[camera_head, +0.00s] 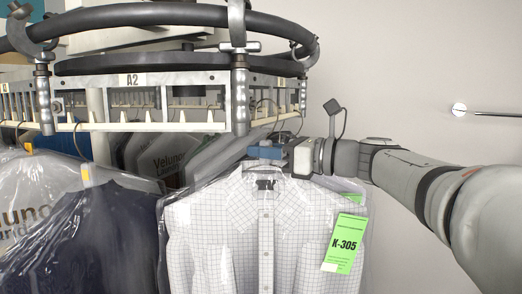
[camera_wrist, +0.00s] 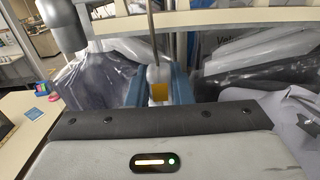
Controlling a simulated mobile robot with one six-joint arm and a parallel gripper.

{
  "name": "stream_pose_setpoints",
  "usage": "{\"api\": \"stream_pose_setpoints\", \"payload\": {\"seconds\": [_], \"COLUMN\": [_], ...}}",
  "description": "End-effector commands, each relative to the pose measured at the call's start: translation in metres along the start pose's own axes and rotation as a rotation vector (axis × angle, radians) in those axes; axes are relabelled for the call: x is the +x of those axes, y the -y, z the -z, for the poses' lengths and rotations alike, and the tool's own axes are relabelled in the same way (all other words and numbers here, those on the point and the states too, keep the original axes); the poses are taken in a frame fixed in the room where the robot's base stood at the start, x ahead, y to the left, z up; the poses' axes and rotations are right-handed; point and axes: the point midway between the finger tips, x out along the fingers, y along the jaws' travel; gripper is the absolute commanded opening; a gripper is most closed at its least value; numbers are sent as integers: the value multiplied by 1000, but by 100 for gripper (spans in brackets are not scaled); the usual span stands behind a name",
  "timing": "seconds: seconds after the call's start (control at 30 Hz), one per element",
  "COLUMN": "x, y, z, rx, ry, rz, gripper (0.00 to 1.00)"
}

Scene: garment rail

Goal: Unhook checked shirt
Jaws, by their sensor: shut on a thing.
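The checked shirt (camera_head: 238,225), white with a thin grid, hangs upright in clear plastic below the slotted rail (camera_head: 190,127), with a green K-305 tag (camera_head: 343,244) on its right side. My gripper (camera_head: 266,151) comes in from the right at the shirt's collar, its blue fingers at the hanger neck. In the wrist view my gripper (camera_wrist: 157,84) is shut on the hanger neck (camera_wrist: 159,91), which has a yellow mark; the metal hook (camera_wrist: 152,35) rises from it. The top of the hook is out of that view, and I cannot tell whether it still rests on the rail.
A dark garment (camera_head: 92,235) in plastic hangs just left of the shirt, and more bagged garments hang behind. A round dark rail (camera_head: 150,17) with metal fittings is overhead. A short metal rod (camera_head: 490,113) sticks out from the wall at right.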

Motion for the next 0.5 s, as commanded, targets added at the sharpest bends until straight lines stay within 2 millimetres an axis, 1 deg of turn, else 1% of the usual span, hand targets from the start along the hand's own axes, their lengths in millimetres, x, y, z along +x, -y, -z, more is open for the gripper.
{"api": "stream_pose_setpoints", "payload": {"seconds": [0.5], "x": [-32], "y": [0], "z": [-1], "rx": [0], "ry": [1], "rz": [2], "gripper": [0]}}
